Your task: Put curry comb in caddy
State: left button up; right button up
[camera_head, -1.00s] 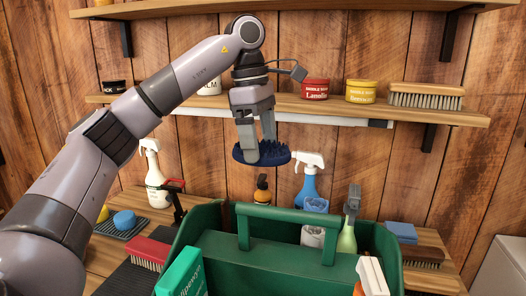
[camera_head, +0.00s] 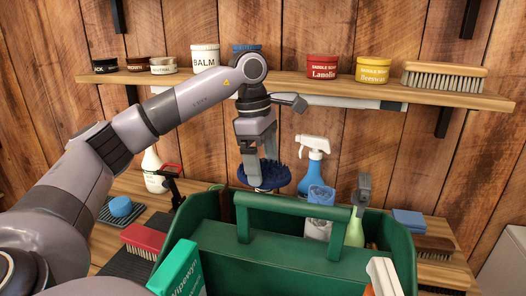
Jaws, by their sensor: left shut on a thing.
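My left gripper (camera_head: 261,167) is shut on the curry comb (camera_head: 267,177), a dark blue oval with short teeth on its upper side. The comb hangs level just above the back rim of the caddy, behind its handle in the picture. The caddy (camera_head: 290,258) is a green tote with a raised bar handle, standing on the wooden bench. A spray bottle with a green body, a clear item with a blue top and a teal box are in or at the caddy. Its left rear inside is partly hidden by the wall and handle. My right gripper is not in view.
A blue spray bottle (camera_head: 314,165) stands behind the caddy. A red brush (camera_head: 143,238) and a round blue sponge (camera_head: 120,206) lie to the left. A brown brush (camera_head: 433,248) and a blue block (camera_head: 409,220) lie right. A wall shelf (camera_head: 330,91) with tins runs behind my arm.

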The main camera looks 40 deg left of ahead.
pick_arm(q)
notch_tip(320, 180, down, 15)
jog(key=b, duration=1.2)
jog(key=shift+b, duration=0.3)
jog(key=shift+f, duration=0.1)
jog(key=o, duration=1.1)
notch_tip(320, 180, up, 7)
jog(key=a, duration=0.1)
jog(key=shift+s+p, duration=0.25)
jog(key=shift+p, duration=0.15)
